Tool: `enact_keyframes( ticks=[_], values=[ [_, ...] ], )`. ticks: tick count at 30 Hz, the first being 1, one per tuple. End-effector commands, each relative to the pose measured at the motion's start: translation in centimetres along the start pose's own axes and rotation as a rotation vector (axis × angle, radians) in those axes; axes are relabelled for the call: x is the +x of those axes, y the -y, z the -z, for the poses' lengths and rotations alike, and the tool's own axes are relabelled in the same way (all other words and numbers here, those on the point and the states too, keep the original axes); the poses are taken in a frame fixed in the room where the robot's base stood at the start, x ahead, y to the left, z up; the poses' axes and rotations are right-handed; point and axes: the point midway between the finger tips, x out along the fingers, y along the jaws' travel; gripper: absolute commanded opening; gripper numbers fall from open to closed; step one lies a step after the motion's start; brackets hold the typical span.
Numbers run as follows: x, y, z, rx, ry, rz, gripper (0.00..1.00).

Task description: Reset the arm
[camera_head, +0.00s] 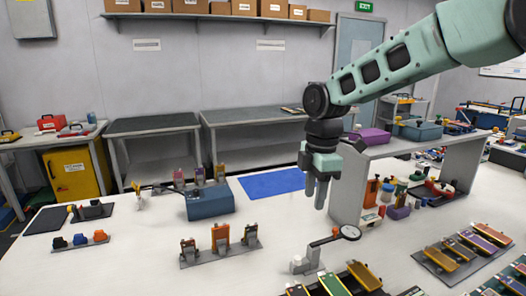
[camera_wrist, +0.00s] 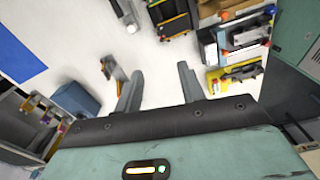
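My arm reaches in from the upper right in the head view, bent at the elbow. My gripper (camera_head: 315,198) hangs pointing down above the white table (camera_head: 150,262), right of the blue mat (camera_head: 272,183). In the wrist view my gripper (camera_wrist: 158,88) has its two fingers clearly apart, with only bare white table seen between them. It holds nothing.
A grey bench shelf (camera_head: 350,188) stands close on the right. A magnifier (camera_head: 349,232) on a stand, a holder with upright orange pieces (camera_head: 220,238) and a blue box (camera_head: 208,203) stand on the table. Racks of colored cells (camera_head: 465,246) lie front right.

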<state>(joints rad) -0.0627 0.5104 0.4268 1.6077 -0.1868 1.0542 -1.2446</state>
Motion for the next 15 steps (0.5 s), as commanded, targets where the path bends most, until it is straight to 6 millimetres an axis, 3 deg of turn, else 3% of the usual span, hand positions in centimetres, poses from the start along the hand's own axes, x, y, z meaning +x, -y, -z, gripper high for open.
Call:
enact_keyframes(
  ticks=[1,3,6,12,15],
  values=[
    [-0.2,2.9,1.9,0.070,0.000,0.001,0.40],
    [-0.1,6.9,3.9,0.197,-0.004,0.004,0.40],
    [0.4,12.8,5.9,0.389,-0.009,0.008,0.40],
    [2.2,23.9,6.6,0.781,-0.009,0.008,0.40],
    [3.1,27.7,6.0,0.934,-0.010,0.004,0.40]
  ],
)
